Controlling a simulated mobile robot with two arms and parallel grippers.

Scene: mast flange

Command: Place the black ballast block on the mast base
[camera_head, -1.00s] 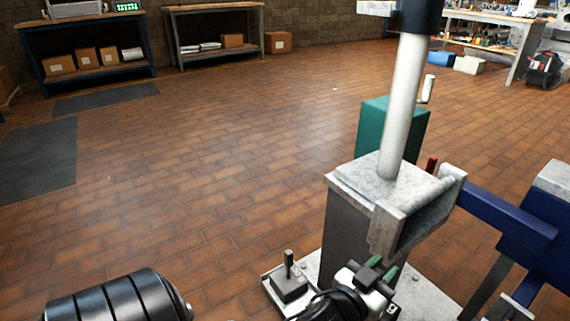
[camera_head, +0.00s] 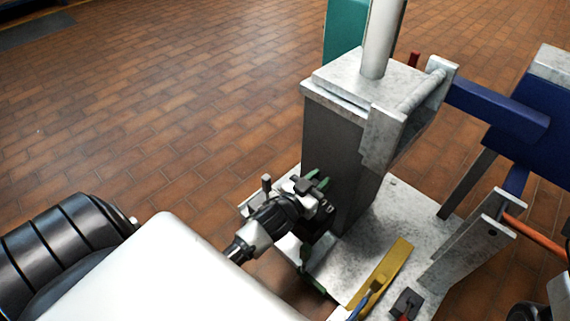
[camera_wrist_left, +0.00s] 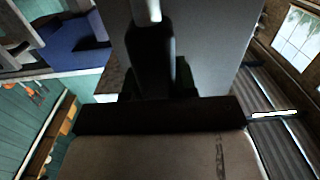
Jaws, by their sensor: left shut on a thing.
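My left gripper (camera_head: 316,181) is low beside the grey column of the mast base (camera_head: 334,150) in the head view. It is shut on a dark thing, which I take as the black ballast block (camera_head: 318,245); the fingers and wrist hide much of it. It is close above the metal base plate (camera_head: 398,205); I cannot tell whether it touches. In the left wrist view dark shapes (camera_wrist_left: 152,55) fill the centre before the grey column (camera_wrist_left: 210,35). My right gripper is not in view.
A dark piece with an upright knob (camera_head: 266,184) is at the plate's left corner, another (camera_head: 407,302) at its front. A yellow bar (camera_head: 385,272) lies on the plate. Floor at left is clear.

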